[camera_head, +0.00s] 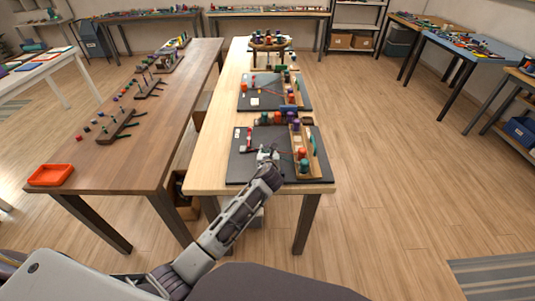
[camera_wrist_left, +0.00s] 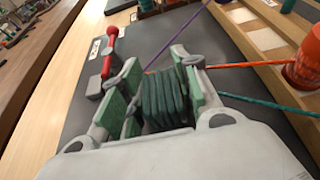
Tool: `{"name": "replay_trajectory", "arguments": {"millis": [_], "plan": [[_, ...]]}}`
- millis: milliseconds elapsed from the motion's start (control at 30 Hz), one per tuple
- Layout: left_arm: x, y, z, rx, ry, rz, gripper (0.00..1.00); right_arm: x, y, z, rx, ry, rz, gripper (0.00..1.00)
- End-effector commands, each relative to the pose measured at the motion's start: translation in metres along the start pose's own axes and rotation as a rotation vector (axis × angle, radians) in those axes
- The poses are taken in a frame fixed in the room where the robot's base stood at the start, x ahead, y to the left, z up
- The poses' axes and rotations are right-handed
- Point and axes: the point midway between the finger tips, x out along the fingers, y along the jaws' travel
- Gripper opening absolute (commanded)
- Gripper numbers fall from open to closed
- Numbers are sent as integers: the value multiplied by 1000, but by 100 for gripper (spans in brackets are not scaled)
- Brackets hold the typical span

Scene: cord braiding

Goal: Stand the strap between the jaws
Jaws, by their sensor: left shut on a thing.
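My left gripper (camera_head: 268,157) reaches over the near dark board on the light wooden table. In the left wrist view its two fingers with green pads (camera_wrist_left: 155,92) stand on either side of a dark green ribbed bundle (camera_wrist_left: 164,104), which looks like the strap. The bundle's ridges run roughly upright, and its lower end is hidden by the gripper body. A purple cord (camera_wrist_left: 180,38), an orange cord (camera_wrist_left: 250,64) and a teal cord (camera_wrist_left: 265,103) run to the fingers; their ends are hidden there. My right gripper is out of view.
A red-handled clamp (camera_wrist_left: 109,52) sits on the near board (camera_wrist_left: 72,122) beside my left finger. An orange spool (camera_wrist_left: 304,60) stands at the right by a wooden rack (camera_head: 310,151). A second board (camera_head: 245,100) lies farther back. An orange tray (camera_head: 50,176) is on the brown table.

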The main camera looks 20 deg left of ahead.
Motion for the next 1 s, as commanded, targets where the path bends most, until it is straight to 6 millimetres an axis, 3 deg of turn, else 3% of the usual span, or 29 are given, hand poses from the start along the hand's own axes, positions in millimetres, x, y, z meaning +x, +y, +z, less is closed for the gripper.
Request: {"name": "replay_trajectory", "arguments": {"millis": [433,467,600,1000], "plan": [[1,0,-3,1,0,1,7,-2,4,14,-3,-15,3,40],[1,0,-3,1,0,1,35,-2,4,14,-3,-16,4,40],[1,0,-3,0,0,1,53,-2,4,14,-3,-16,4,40],[1,0,-1,-1,0,0,53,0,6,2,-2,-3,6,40]]}}
